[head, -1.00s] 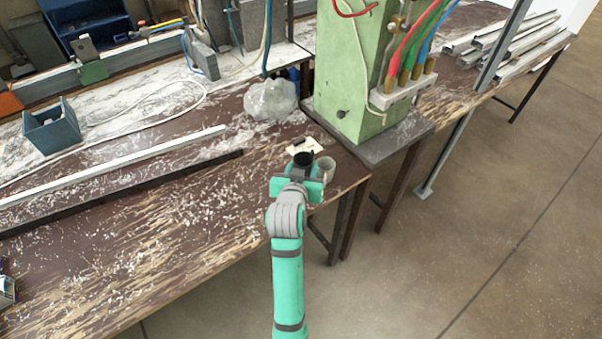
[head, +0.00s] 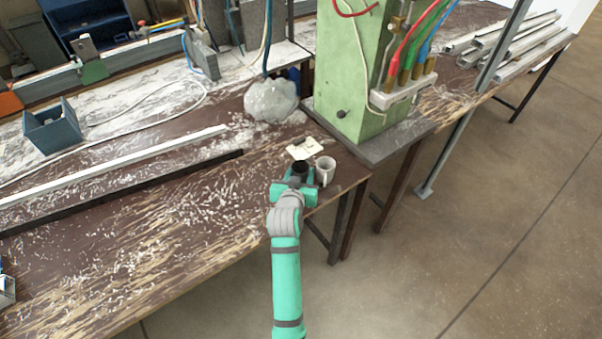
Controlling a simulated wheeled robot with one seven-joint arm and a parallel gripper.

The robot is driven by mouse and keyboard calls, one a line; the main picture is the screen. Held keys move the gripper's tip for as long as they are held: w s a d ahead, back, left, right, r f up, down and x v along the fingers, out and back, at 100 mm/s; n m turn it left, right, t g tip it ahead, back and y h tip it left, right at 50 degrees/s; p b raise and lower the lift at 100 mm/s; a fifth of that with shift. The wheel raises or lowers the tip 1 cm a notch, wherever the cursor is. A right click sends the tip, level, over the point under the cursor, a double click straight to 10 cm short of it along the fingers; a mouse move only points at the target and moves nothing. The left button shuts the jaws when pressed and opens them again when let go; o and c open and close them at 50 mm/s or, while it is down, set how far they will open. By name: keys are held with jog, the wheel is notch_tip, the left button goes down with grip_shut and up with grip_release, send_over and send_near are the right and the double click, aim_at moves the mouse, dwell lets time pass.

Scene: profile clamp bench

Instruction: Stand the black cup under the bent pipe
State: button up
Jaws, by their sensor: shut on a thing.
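The black cup (head: 300,168) is upright between the fingers of my gripper (head: 297,182), near the front right corner of the brown bench. My gripper is shut on the cup and hides its lower part. I cannot tell whether the cup's base touches the bench. I cannot surely pick out the bent pipe; a dark, slim pipe or hose (head: 267,45) comes down behind the pale lump, left of the green machine.
A white mug (head: 325,168) stands close to the right of the black cup. A pale card (head: 303,148) lies just behind. A pale, wrapped-looking lump (head: 270,101) and a green machine (head: 350,75) stand farther back. Long bars (head: 120,165) lie to the left.

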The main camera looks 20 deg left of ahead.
jog(key=shift+f, duration=0.15)
jog(key=o, duration=0.9)
jog(key=shift+r, duration=0.2)
jog(key=v, duration=1.2)
jog(key=shift+d, duration=0.1)
